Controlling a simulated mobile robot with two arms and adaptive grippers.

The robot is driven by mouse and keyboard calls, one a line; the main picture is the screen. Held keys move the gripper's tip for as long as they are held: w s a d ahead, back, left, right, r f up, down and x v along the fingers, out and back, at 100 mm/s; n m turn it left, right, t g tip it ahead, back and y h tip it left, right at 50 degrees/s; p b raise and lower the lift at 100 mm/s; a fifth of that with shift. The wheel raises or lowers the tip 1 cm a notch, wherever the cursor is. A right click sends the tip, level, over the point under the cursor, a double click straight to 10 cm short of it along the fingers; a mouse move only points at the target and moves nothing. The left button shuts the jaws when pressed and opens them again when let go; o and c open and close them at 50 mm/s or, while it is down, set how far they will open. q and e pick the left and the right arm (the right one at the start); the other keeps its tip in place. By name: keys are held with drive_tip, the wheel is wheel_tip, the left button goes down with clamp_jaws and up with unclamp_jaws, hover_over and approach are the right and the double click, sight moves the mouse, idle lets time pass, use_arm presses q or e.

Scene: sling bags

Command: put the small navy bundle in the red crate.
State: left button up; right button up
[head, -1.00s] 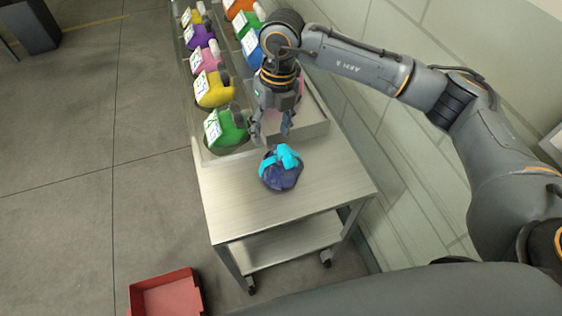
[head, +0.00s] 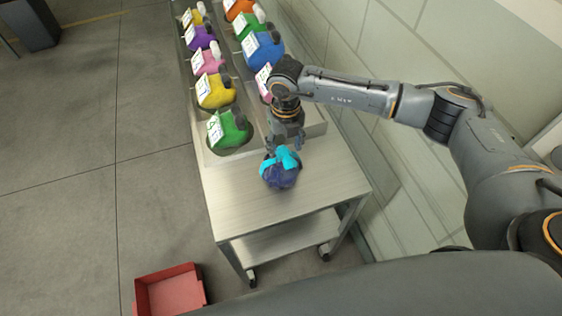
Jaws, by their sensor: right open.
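The small navy bundle (head: 279,178) sits on the steel cart's bare near top, with a bright cyan tie (head: 283,158) on it. My right gripper (head: 284,150) is open, pointing down at the bundle's far upper side, its fingertips at the cyan tie. Whether the fingers touch it I cannot tell. The red crate (head: 170,293) stands on the floor at the bottom left, in front of the cart; its inside looks empty and its near part is cut off by the frame edge. My left gripper is not in view.
The steel cart (head: 230,212) has a lower shelf and wheels. Trays at its far end hold several coloured bags with white labels, including a green one (head: 228,130) close to my gripper. A wall runs along the right.

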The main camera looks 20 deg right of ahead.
sight(282, 165)
drive_tip(key=shift+f, duration=1.45)
drive_tip(key=shift+r, duration=0.1)
clamp_jaws()
